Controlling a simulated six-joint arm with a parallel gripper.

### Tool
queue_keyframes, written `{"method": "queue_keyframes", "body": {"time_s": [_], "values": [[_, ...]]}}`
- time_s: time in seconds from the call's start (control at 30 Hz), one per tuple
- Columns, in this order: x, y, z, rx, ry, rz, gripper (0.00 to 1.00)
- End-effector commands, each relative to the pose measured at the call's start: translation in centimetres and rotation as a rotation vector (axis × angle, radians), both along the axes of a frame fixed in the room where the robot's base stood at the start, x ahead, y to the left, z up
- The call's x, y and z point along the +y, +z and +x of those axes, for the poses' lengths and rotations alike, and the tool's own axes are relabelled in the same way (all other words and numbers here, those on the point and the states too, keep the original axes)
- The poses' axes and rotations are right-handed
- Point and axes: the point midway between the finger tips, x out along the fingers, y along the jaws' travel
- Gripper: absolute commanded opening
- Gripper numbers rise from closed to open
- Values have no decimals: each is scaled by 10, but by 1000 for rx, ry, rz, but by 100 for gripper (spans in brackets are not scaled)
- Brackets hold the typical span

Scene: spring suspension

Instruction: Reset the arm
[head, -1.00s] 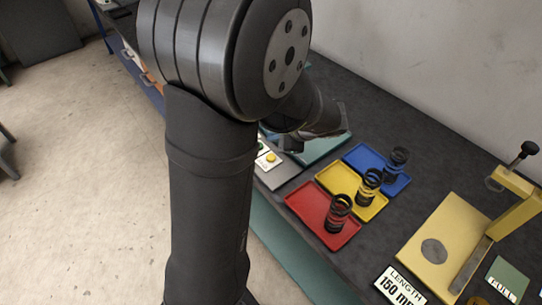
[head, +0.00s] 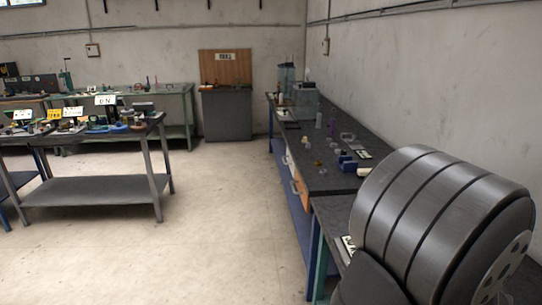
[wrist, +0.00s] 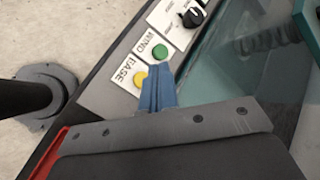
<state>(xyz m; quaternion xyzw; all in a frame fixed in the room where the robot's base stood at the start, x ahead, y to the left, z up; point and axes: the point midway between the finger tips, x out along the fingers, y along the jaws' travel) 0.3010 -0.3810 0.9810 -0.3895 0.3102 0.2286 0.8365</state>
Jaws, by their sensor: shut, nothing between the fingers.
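My gripper (wrist: 157,82) shows in the wrist view as a pair of blue fingers, shut and empty. Its tips reach over a light control panel, beside a yellow button (wrist: 141,76) next to the word EASE and a green button (wrist: 160,52) next to the word WIND. I cannot tell whether the tips touch the panel. A black knob (wrist: 192,15) sits at the panel's upper end. In the head view only a dark upper part of my arm shows at the lower right; the gripper is out of that view.
In the wrist view a teal-framed clear cover (wrist: 240,75) lies right of the panel, and a red edge (wrist: 48,152) shows at lower left. In the head view a long dark bench (head: 318,178) with small items runs along the right wall. Open floor (head: 225,200) lies left.

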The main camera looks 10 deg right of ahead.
Motion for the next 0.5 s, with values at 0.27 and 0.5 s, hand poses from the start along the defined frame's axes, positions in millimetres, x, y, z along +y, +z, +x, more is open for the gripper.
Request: {"method": "queue_keyframes", "body": {"time_s": [0.27,0.5], "values": [[0,38,0,-1,1,0,0],[1,41,0,0,1,4,0]]}}
